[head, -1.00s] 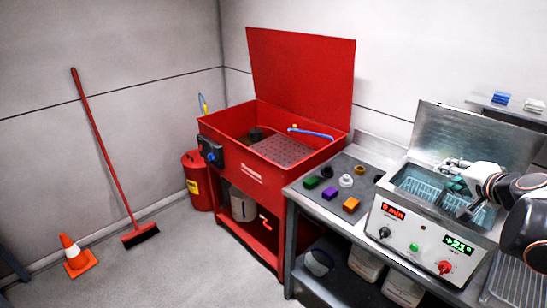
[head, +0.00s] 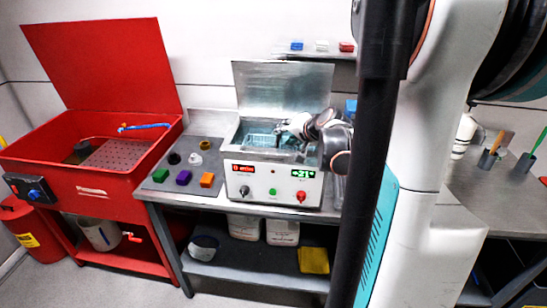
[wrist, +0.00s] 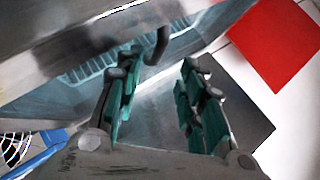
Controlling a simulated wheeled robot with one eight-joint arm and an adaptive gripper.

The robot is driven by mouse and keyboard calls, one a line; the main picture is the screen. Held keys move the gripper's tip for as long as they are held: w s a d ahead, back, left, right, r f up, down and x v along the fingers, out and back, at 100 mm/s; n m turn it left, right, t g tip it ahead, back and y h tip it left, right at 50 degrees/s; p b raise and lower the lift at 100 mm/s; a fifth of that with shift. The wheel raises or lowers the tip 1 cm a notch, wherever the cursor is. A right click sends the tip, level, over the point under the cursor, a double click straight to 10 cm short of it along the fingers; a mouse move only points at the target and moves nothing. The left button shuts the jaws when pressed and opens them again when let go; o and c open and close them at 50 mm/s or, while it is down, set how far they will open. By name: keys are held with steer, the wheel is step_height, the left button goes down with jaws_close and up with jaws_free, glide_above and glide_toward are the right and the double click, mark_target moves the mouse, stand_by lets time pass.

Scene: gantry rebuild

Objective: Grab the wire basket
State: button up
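The wire basket (head: 262,139) shows as pale blue mesh inside the open tank of the cleaning machine (head: 270,183). My gripper (head: 281,130) is low over the right part of the tank in the head view, and my wrist hides that side. In the wrist view my gripper (wrist: 158,78) is open, its two green-padded fingers apart. A grey hooked piece (wrist: 160,45) shows just past the fingertips, and I cannot tell whether it belongs to the basket. Nothing is clearly held between the pads.
The machine's raised lid (head: 283,88) stands behind the tank. Green, purple and orange blocks (head: 184,178) lie on the bench to its left. The red parts washer (head: 90,185) stands farther left. A shelf (head: 310,55) with small blocks hangs behind. My column and arm hide the right middle.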

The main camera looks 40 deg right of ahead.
mark_target(279, 136)
steer(key=b+x, duration=0.1)
steer(key=x, duration=0.1)
steer(key=b+x, duration=0.1)
steer(key=x, duration=0.2)
steer(key=shift+s+a+f, duration=0.1)
steer(key=shift+s+f, duration=0.05)
steer(key=shift+f, duration=0.15)
jaws_close()
